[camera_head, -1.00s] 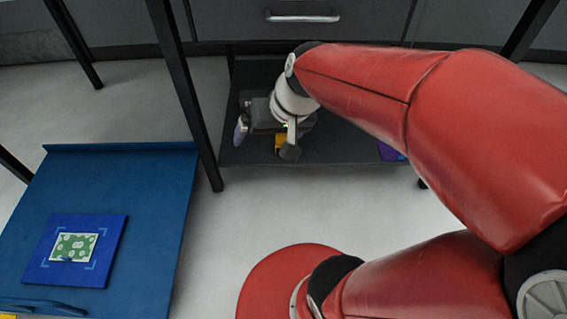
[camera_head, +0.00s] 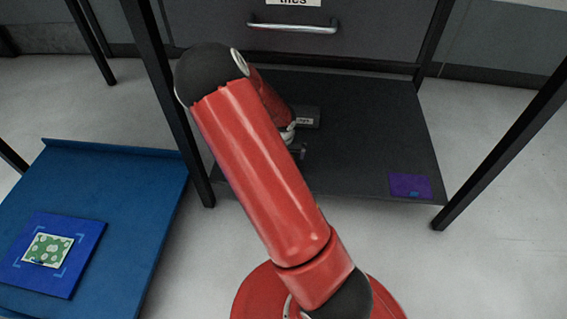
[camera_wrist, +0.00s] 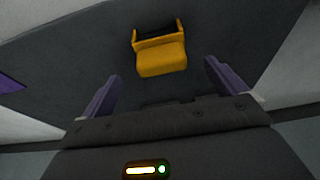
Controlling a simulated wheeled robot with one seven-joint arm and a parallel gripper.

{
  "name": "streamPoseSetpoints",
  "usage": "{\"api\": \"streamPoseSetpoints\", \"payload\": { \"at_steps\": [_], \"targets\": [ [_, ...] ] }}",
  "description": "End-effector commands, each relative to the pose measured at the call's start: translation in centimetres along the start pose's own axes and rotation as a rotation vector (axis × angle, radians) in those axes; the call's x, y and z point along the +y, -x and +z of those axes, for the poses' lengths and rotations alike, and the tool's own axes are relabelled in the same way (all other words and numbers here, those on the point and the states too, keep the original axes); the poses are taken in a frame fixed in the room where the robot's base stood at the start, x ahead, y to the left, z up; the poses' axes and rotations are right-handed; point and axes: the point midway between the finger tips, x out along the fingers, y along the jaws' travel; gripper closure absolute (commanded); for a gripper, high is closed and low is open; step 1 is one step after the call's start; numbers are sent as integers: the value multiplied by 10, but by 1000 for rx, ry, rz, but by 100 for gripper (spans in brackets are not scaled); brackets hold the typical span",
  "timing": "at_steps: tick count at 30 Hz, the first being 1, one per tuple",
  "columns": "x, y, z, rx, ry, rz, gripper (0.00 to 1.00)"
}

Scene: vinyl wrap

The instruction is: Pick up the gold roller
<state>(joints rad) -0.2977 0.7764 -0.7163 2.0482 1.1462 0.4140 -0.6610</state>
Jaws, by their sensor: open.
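The gold roller, a yellow-gold piece with a dark middle behind its front block (camera_wrist: 161,60), lies on a dark grey surface in the wrist view. My gripper (camera_wrist: 162,72) is open, its two purple fingers spread to the left and right below the roller in the picture. The roller appears ahead of the fingers, between their lines, with nothing held. How high the fingers are above the surface I cannot tell. In the head view my red arm hides the roller and most of the gripper over the dark lower shelf (camera_head: 365,145).
Dark table legs (camera_head: 500,145) flank the shelf, and a drawer with a handle (camera_head: 293,28) is above. A blue tray (camera_head: 130,190) stands at left.

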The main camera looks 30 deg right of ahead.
Motion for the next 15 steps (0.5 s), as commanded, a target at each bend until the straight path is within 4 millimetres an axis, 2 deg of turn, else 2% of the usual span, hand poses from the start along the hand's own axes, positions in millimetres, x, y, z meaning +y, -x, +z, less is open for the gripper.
{"api": "streamPoseSetpoints", "payload": {
  "at_steps": [15],
  "targets": [
    [-2, -69, 2, -1, 1, 5, 4]
  ]
}}
